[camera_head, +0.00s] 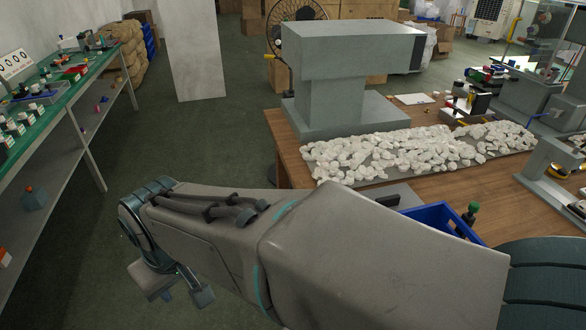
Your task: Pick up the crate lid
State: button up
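I cannot make out a crate lid for certain. A blue crate (440,216) stands near the table's front edge, partly hidden behind my arm. A flat grey piece (393,194) lies just left of it, also partly covered by my arm; I cannot tell what it is. My gripper (178,290) hangs over the floor at the lower left, well left of the wooden table. Its two fingers are apart, and nothing shows between them.
The wooden table (291,150) carries a grey pad printer (335,95) and a tray heaped with white lumps (400,152). A green-topped shelf unit (92,82) with small items stands at the left. Open floor (215,135) lies between.

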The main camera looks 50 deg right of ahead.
aim_at(397, 197)
jog(key=i, duration=1.45)
jog(key=z, duration=4.15)
jog(key=i, duration=0.5)
